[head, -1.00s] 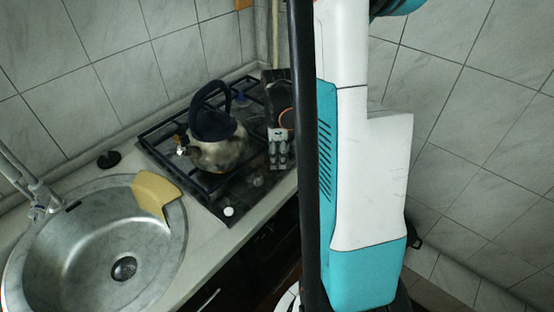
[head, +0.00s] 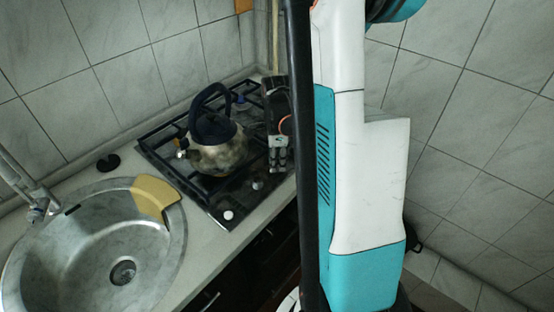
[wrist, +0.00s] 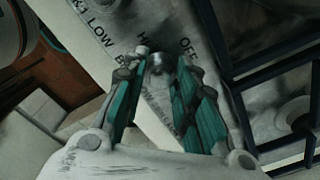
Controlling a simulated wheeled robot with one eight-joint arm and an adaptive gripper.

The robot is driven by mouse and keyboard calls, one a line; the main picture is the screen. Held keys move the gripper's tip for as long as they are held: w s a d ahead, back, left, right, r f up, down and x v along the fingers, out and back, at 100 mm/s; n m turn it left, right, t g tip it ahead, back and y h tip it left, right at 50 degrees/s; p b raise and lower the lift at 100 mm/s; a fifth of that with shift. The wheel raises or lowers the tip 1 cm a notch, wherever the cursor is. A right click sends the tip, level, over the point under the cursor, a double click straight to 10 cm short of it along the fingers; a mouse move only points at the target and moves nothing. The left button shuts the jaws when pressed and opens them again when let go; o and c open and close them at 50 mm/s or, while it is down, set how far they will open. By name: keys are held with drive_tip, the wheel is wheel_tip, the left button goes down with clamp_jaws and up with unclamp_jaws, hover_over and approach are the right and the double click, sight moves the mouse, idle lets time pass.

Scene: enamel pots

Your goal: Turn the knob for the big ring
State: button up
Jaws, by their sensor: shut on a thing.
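The gas hob (head: 205,190) stands on the counter, with a row of knobs along its front edge. A pale knob (head: 228,215) and a second knob (head: 258,184) show left of my gripper (head: 278,168), which is low over the hob's right end. In the wrist view, my gripper (wrist: 161,64) has its teal fingers closed around a shiny metal knob (wrist: 157,63). LOW and OFF are printed on the panel (wrist: 125,22) around it. I cannot tell which ring this knob serves. My arm hides the hob's right side in the head view.
A kettle (head: 218,155) with a dark handle stands on the hob's grate. Left of the hob is a round sink (head: 75,240) with a yellow cloth (head: 155,197) over its rim. A black plug (head: 108,162) lies on the counter behind the sink.

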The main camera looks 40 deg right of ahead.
drive_tip(key=n, duration=0.8)
drive_tip(key=shift+n+b, duration=0.3)
drive_tip(key=shift+n, duration=0.1)
drive_tip(key=n, duration=0.4)
drive_tip(key=shift+n, duration=2.5)
drive_tip(key=o, duration=1.1)
